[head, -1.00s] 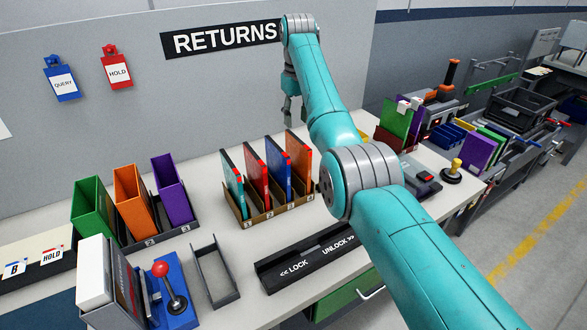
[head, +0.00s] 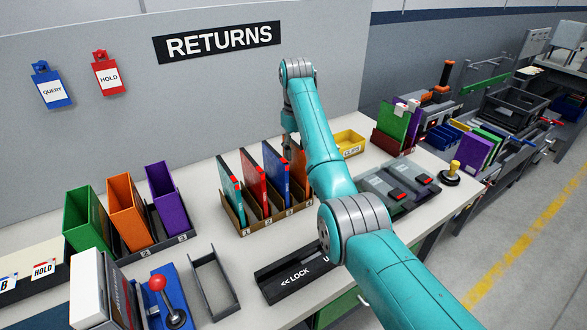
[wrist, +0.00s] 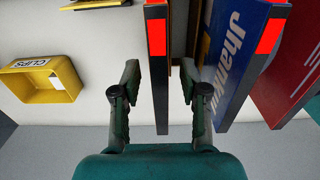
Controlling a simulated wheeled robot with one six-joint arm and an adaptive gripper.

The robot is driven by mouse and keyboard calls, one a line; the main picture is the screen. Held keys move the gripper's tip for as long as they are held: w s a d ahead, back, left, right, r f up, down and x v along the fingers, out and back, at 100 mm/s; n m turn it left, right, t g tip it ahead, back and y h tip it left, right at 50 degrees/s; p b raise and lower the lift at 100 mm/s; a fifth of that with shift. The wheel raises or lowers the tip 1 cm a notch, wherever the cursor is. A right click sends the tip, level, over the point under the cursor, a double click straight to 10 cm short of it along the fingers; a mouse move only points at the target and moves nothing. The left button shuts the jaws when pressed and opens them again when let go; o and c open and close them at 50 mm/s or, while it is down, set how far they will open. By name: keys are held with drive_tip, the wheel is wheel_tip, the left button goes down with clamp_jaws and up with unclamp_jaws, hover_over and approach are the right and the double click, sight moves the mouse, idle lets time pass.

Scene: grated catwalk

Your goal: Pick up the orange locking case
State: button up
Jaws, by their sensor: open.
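The orange locking case (head: 298,172) stands upright in the last slot of the cardboard rack (head: 243,220), at the right end of a row beside the blue case (head: 275,172). My arm partly hides it in the head view. In the wrist view a dark case spine with a red tab (wrist: 158,95) lies between the fingers of my gripper (wrist: 160,75). The fingers are open, one on each side, with gaps visible. The blue case (wrist: 243,60) is close to the right finger. My gripper is mostly hidden in the head view.
A red case (head: 254,182) and a teal case (head: 230,180) share the rack. A yellow clips bin (head: 349,143) stands right of the rack, and it shows in the wrist view (wrist: 40,80). Green, orange and purple holders (head: 127,212) stand left.

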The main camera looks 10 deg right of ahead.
drive_tip(key=shift+f, duration=0.65)
clamp_jaws()
drive_tip(key=shift+r, duration=0.15)
